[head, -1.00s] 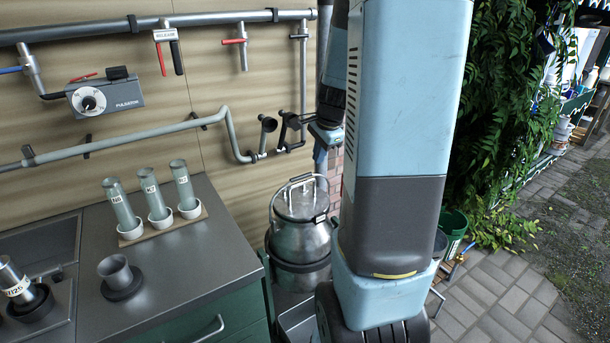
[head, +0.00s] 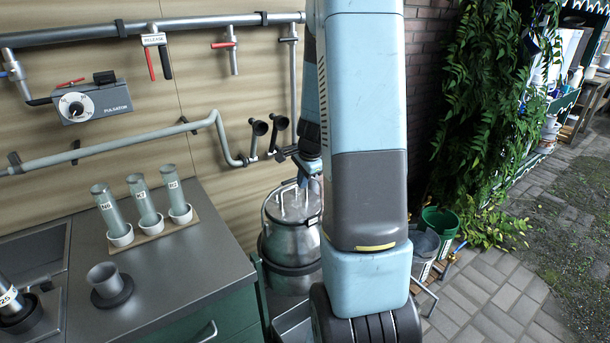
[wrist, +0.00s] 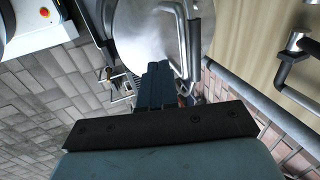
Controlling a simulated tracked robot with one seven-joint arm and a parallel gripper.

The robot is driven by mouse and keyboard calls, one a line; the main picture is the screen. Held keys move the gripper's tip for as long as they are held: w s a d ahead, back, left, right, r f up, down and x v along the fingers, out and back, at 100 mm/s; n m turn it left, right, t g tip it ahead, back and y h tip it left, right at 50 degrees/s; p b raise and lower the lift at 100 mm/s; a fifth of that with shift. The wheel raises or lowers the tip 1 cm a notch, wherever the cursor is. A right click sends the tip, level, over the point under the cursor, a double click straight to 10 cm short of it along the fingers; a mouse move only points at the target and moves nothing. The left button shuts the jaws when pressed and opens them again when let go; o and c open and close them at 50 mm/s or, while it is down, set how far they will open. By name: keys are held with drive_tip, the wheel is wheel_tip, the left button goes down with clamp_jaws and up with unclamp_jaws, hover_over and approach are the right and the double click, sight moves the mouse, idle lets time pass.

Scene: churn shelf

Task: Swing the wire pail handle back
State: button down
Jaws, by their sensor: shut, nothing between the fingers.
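A steel lidded pail (head: 291,245) stands on the floor against the wall, right of the counter. Its thin metal handle (head: 267,205) curves up along the left side and over the lid; my arm hides its right part. My gripper (head: 312,184) points down above the right side of the lid, partly hidden by my forearm. In the wrist view the shut, empty fingers (wrist: 157,68) lie over the shiny lid (wrist: 145,35). A bent metal bar (wrist: 184,30) runs just right of the fingers. I cannot tell whether they touch it.
A counter (head: 185,260) with several tubes in white cups (head: 148,222) is on the left. Wall pipes (head: 110,150) and black-tipped fittings (head: 258,130) are close behind the pail.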

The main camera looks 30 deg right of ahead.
sight(295, 186)
drive_tip(key=shift+w+f, duration=0.15)
drive_tip(key=shift+w, duration=0.6)
drive_tip(key=shift+w+f, duration=0.1)
drive_tip(key=shift+w, duration=0.6)
drive_tip(key=shift+w+a, duration=0.1)
